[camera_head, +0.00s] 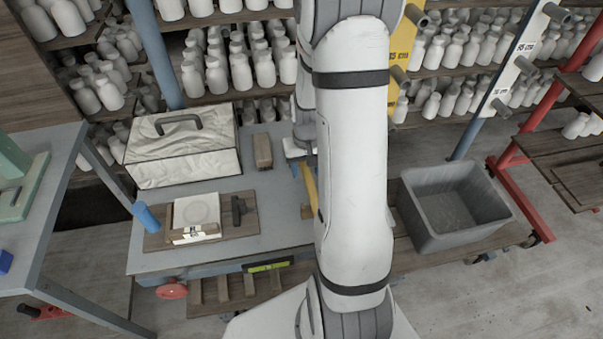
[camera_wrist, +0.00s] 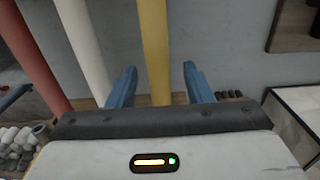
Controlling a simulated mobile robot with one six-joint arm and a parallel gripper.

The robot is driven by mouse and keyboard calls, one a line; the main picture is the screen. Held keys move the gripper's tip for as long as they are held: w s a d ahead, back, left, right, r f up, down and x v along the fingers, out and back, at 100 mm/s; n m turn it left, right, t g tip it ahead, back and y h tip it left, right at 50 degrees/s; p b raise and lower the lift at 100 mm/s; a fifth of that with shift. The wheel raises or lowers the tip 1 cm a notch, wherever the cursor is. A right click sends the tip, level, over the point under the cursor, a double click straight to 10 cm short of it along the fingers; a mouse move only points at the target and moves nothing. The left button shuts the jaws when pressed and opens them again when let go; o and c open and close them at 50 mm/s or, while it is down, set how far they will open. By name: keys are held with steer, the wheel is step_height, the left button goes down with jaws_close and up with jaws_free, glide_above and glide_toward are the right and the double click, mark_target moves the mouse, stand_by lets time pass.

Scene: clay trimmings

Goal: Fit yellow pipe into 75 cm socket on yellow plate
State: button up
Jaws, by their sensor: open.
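The yellow pipe (camera_wrist: 153,45) runs between the two blue fingers of my open gripper (camera_wrist: 158,82) in the wrist view. Gaps show on both sides of it, so neither finger touches it. In the head view a short stretch of the yellow pipe (camera_head: 311,185) shows beside my arm, which hides the rest. The gripper is mostly hidden there too, over the grey table's right part. The yellow plate (camera_head: 402,42) stands behind my arm, partly covered by it. Grey sockets stick out from its right side. A printed label shows on it, but I cannot read it surely.
A white pipe (camera_wrist: 85,45) and a red pipe (camera_wrist: 38,55) stand left of the yellow one. A white plate (camera_head: 515,65) with sockets stands at the right. A grey bin (camera_head: 420,212) is right of my arm. A clay-covered case (camera_head: 182,150) and wooden board (camera_head: 155,240) occupy the table.

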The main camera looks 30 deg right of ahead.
jaws_close()
stand_by(0.5)
